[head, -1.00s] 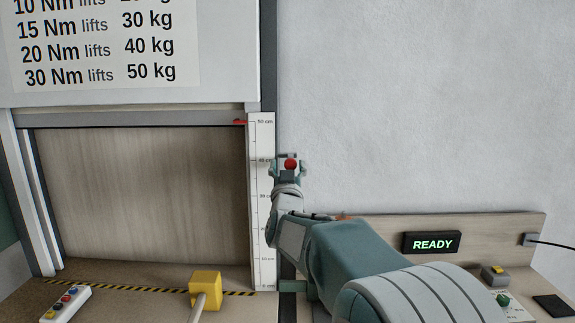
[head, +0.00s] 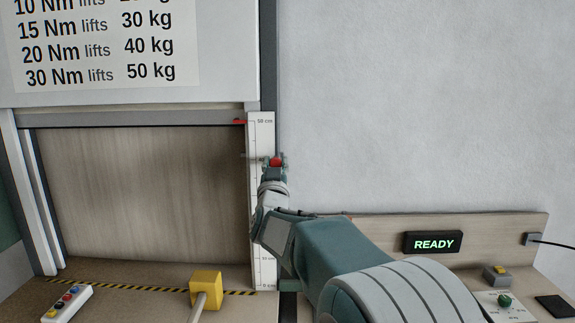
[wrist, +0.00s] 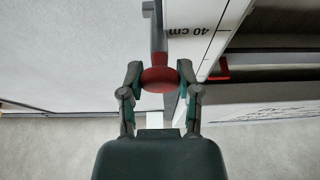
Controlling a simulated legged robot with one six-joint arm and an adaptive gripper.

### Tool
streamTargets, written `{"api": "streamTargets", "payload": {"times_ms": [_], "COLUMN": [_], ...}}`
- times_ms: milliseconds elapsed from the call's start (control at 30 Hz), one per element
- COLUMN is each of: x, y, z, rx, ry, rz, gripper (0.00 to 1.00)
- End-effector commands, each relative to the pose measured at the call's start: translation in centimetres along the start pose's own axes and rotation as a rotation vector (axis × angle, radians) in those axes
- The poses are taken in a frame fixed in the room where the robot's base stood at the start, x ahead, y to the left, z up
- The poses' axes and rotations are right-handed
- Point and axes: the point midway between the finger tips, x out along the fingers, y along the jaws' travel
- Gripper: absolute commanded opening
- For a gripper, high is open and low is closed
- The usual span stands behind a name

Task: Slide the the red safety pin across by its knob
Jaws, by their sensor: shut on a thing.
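The red knob (wrist: 159,80) of the safety pin sits between the two fingers of my gripper (wrist: 160,84) in the wrist view, and the fingers are shut on it. The grey shaft of the pin runs from the knob toward the frame beside the white scale. In the head view the red knob (head: 276,161) shows at the end of my gripper (head: 274,166), at the right side of the scale strip (head: 262,190). A thin grey rod end shows left of the strip, in front of the shutter (head: 140,195).
A red pointer (head: 240,122) is near the scale's top. A yellow block on a handle (head: 205,283) and a button box (head: 68,303) are in front of the shutter. A READY display (head: 433,242) stands at right. The wall right of the scale is bare.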

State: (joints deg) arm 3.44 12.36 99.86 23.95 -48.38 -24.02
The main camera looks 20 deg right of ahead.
Motion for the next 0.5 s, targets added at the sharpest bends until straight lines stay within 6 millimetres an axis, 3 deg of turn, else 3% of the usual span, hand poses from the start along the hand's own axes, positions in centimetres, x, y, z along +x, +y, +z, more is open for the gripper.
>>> {"api": "streamTargets", "payload": {"times_ms": [100,367,400,433,500], "x": [0.05,0.06,0.06,0.05,0.04], "y": [-0.97,-1.06,-1.06,-1.06,-1.03], "z": [-0.27,-0.34,-0.34,-0.33,-0.28], "rx": [0.001,0.000,0.000,0.000,0.000], "ry": [0.006,0.007,0.007,0.006,0.005], "rz": [0.000,-0.001,-0.001,-0.001,-0.001], "gripper": [0.00,0.00,0.61,0.74,0.79]}}
